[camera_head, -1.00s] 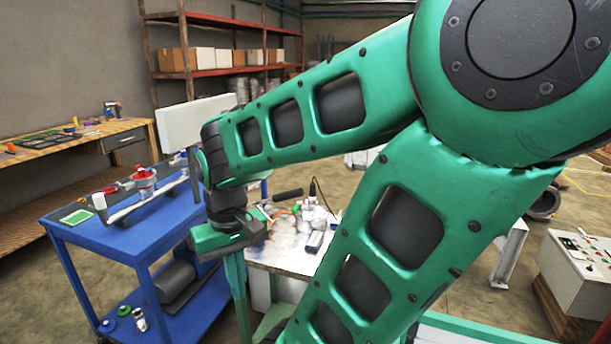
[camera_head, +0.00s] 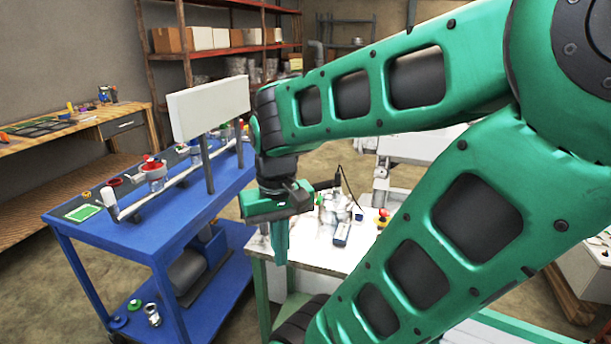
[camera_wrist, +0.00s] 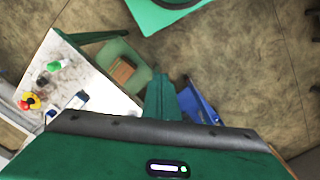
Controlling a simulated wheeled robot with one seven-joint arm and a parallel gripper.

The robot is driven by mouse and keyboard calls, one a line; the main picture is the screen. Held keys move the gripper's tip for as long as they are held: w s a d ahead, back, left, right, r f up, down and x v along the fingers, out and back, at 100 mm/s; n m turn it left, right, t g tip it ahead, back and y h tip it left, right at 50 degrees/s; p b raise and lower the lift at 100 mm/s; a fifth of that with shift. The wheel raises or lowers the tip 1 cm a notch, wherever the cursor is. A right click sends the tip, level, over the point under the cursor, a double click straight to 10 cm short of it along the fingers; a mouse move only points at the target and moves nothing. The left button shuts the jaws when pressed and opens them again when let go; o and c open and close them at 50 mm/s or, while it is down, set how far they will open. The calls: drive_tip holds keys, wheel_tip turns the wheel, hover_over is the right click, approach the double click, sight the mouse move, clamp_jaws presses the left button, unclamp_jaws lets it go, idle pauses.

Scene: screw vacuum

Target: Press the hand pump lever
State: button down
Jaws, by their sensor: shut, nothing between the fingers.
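My gripper (camera_head: 280,250) hangs fingers down at the left edge of the white table, between that table and the blue cart. Its fingers (camera_wrist: 161,95) are together and empty in the wrist view. On the white table, a black bar-like handle (camera_head: 326,184) shows just right of my gripper, beside small metal and glass parts (camera_head: 338,208). It may be the hand pump lever, but I cannot tell for certain. My gripper appears apart from it, and my arm hides part of the table.
The blue cart (camera_head: 150,238) on the left carries a white panel (camera_head: 208,108) on posts and a red-topped part (camera_head: 152,166). The white table (camera_wrist: 92,75) also shows in the wrist view, with a red and yellow button (camera_wrist: 30,101). Bare floor (camera_wrist: 235,45) lies around.

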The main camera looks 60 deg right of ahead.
drive_tip(key=w+d+r+m+g+h, duration=0.1)
drive_tip(key=w+d+r+m, duration=0.2)
drive_tip(key=d+r+m, duration=0.35)
drive_tip(key=w+d+r+m+g+h, duration=0.1)
drive_tip(key=w+d+r+m, duration=0.2)
drive_tip(key=d+m, duration=0.55)
drive_tip(key=w+d+r+m+g+h, duration=0.1)
drive_tip(key=w+d+r+m, duration=0.3)
drive_tip(key=r+m, duration=0.5)
drive_tip(key=shift+w+m+g, duration=0.4)
drive_tip(key=shift+w+m, duration=0.2)
drive_tip(key=shift+m, duration=0.2)
drive_tip(key=shift+a, duration=0.15)
